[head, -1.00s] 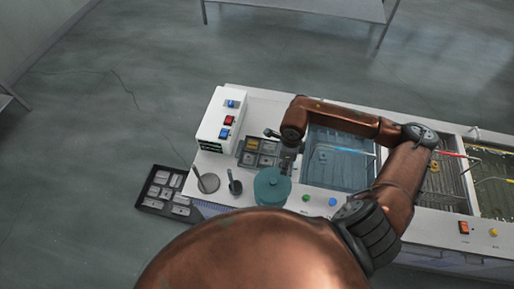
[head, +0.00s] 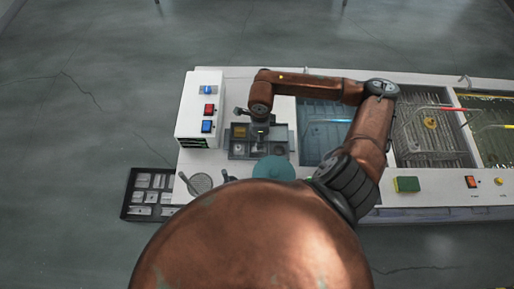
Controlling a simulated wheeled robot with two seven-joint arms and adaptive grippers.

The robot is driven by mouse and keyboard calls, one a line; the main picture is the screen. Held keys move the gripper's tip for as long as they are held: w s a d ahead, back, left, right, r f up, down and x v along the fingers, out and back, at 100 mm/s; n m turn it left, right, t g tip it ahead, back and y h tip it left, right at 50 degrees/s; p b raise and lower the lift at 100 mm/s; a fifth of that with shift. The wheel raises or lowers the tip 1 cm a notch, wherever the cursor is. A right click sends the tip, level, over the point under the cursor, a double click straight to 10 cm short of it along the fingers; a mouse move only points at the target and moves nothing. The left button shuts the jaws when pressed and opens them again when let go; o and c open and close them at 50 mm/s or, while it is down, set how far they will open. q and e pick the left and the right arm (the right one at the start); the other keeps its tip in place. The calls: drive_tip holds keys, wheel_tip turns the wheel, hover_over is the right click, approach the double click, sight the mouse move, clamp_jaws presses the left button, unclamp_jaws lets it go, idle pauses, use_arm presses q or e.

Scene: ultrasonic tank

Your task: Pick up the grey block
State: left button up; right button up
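A dark compartment tray (head: 234,152) stands on the bench, holding small pieces including a yellowish one (head: 240,131) and a grey block (head: 240,147). Another dark tray (head: 126,205) at the left holds several light grey pieces. I cannot tell which piece is the task's grey block. My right gripper (head: 260,137) points down over the middle of the compartment tray and hides part of it. Its fingers are too small and dark to show whether they are open or hold anything. My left gripper is not in view.
A white box with coloured switches (head: 196,88) stands left of the compartment tray. A teal round lid (head: 274,169) is in front. Liquid-filled tanks (head: 322,150) lie to the right. A green-yellow sponge (head: 406,184) lies on the front ledge.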

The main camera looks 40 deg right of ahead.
drive_tip(key=shift+s+a+f+p, duration=0.1)
drive_tip(key=shift+f+p, duration=0.25)
drive_tip(key=shift+f, duration=1.2)
drive_tip(key=shift+s+a+f+p, duration=0.1)
drive_tip(key=shift+f+p, duration=0.2)
drive_tip(key=shift+f, duration=1.2)
clamp_jaws()
